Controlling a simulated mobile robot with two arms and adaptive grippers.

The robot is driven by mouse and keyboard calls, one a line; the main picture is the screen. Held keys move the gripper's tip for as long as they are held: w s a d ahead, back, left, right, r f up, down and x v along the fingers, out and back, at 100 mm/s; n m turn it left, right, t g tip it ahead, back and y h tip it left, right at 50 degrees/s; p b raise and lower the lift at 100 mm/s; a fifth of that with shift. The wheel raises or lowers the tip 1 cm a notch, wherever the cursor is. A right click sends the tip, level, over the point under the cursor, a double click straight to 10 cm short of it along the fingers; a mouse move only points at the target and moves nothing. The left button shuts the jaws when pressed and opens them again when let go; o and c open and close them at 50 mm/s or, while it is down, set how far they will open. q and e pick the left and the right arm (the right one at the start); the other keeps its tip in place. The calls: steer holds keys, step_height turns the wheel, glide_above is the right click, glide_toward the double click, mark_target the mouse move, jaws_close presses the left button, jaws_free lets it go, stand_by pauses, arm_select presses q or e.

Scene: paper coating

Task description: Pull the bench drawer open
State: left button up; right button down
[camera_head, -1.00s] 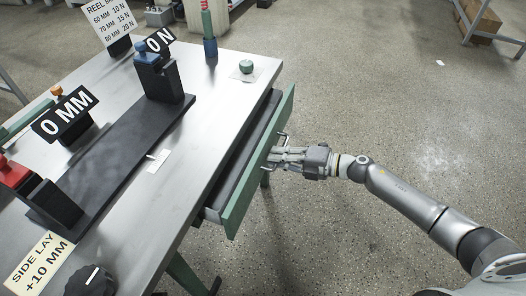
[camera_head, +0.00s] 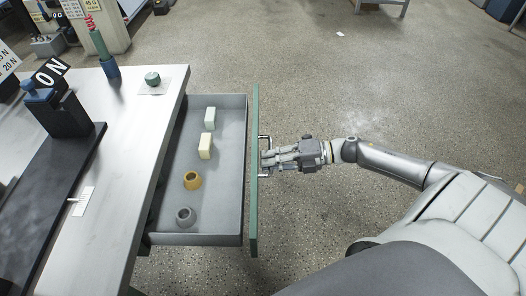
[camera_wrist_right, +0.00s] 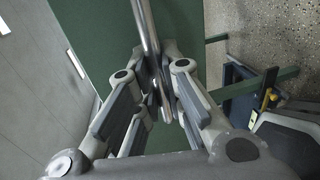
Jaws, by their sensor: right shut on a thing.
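The bench drawer (camera_head: 239,130) stands well out from the bench, its grey tray showing and its green front (camera_head: 254,215) facing right. My right gripper (camera_head: 268,157) is at the bar handle (camera_head: 263,143) on that front, shut on it. The right wrist view shows the metal handle bar (camera_wrist_right: 146,35) between the gripper's fingers (camera_wrist_right: 160,102), with the green front behind. My left gripper is not in view.
The bench top (camera_head: 150,120) bears a dark rail with a blue-capped post (camera_head: 58,108), a green knob (camera_head: 152,78) on a pale sheet, and a green-and-blue upright tool (camera_head: 106,58). The floor to the right of the drawer is open apart from my arm.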

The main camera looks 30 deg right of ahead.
steer(key=c, duration=1.5)
jaws_free()
steer(key=shift+d, duration=0.1)
steer(key=v, duration=1.2)
steer(key=shift+f, duration=0.1)
